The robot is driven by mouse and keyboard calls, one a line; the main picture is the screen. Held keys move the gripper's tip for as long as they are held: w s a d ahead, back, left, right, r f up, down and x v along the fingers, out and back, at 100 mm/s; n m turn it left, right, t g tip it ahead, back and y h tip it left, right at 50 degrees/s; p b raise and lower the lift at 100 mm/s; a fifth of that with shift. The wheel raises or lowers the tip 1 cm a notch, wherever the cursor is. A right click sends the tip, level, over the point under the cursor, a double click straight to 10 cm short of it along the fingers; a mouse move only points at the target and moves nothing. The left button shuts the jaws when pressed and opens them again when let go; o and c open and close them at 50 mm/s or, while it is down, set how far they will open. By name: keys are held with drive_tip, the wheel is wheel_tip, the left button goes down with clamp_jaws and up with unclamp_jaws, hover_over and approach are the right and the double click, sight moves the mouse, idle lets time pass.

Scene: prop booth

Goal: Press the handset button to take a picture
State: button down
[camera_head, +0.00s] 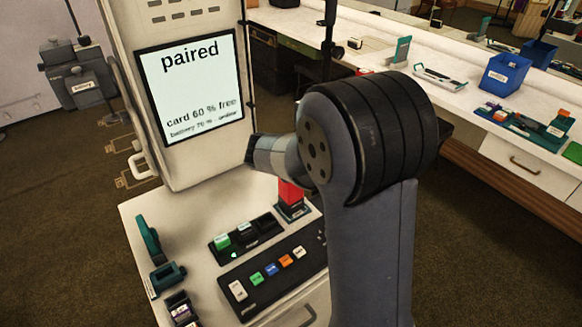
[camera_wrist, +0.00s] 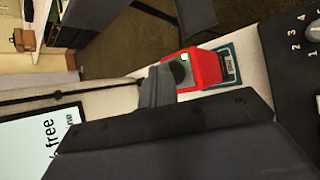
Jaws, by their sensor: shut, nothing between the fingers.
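The red handset (camera_head: 291,193) stands upright on the white counter beside the booth, partly hidden by my arm. In the wrist view the red handset (camera_wrist: 200,70) shows a round black part on its side and a small white spot, and sits on a teal-edged base with a label. My gripper (camera_wrist: 160,86) is shut and empty, its dark fingertips close to the handset's black part; I cannot tell if they touch. In the head view the fingertips are hidden by my arm. The booth screen (camera_head: 190,85) reads "paired" and "card 60 % free".
A black panel (camera_head: 258,300) with several coloured buttons lies in front. A black tray (camera_head: 222,250) with small blocks lies behind it. Teal holders (camera_head: 150,238) stand at the counter's left. A long white bench (camera_head: 370,50) with a blue bin (camera_head: 505,74) is at right.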

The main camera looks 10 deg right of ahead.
drive_tip(key=shift+f, duration=0.15)
idle(0.4)
drive_tip(key=shift+r+p, duration=0.65)
drive_tip(key=shift+r, duration=0.2)
wheel_tip(320, 180, up, 5)
drive_tip(key=p, duration=0.4)
idle(0.6)
